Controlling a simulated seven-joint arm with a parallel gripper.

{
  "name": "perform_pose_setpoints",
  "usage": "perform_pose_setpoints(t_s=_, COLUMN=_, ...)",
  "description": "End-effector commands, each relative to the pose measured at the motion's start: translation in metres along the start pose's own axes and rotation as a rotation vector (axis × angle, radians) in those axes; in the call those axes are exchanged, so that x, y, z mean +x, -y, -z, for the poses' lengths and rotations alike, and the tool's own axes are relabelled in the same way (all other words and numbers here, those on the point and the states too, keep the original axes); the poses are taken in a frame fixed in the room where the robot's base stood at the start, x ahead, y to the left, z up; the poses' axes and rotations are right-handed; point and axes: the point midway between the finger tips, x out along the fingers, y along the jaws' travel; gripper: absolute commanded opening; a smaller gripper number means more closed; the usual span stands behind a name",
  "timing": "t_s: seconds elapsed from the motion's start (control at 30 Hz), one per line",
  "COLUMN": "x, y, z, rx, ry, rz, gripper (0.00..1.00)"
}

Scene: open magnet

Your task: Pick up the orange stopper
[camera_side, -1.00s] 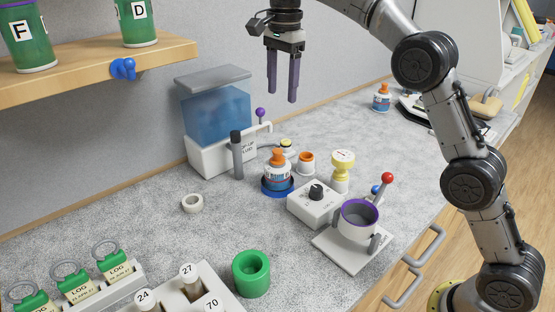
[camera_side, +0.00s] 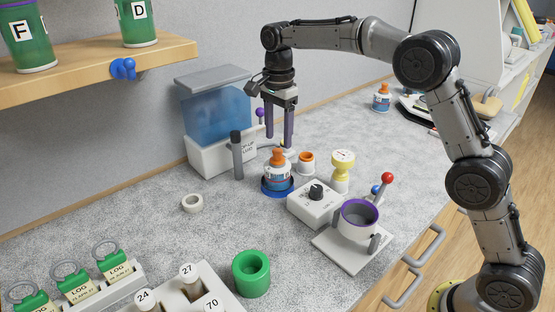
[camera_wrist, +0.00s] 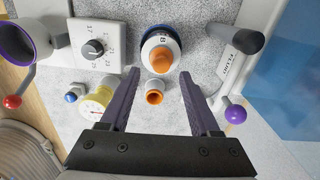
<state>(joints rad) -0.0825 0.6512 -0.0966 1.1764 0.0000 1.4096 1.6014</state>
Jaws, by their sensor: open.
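The orange stopper (camera_side: 277,157) sits on top of a small white labelled bottle (camera_side: 278,176), which stands upright in a blue round holder (camera_side: 277,190). In the wrist view the orange stopper (camera_wrist: 161,61) lies just beyond the fingertips, near the middle between them. My gripper (camera_side: 279,141) points down, open and empty, and appears above and slightly behind the stopper in the side view. In the wrist view my gripper (camera_wrist: 159,75) has its two dark purple fingers apart, with a small orange-rimmed cup (camera_wrist: 154,97) seen between them. I see no contact with the stopper.
Close by stand the orange-rimmed cup (camera_side: 306,162), a yellow-topped piece (camera_side: 342,165), a white dial box (camera_side: 315,203), a dark grey upright cylinder (camera_side: 237,155) and a blue tank (camera_side: 216,110). Another orange-topped bottle (camera_side: 381,98) is farther back. The counter left of the bottle is mostly clear.

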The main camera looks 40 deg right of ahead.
Motion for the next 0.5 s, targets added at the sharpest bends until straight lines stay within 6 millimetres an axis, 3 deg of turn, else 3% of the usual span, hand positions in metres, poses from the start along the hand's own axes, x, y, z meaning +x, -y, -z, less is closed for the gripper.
perform_pose_setpoints(t_s=0.2, x=0.031, y=0.001, z=-0.002, rx=0.0, ry=0.0, rz=-0.003, gripper=0.63)
perform_pose_setpoints(t_s=0.5, x=0.039, y=0.002, z=-0.002, rx=0.001, ry=-0.001, rz=0.001, gripper=0.63)
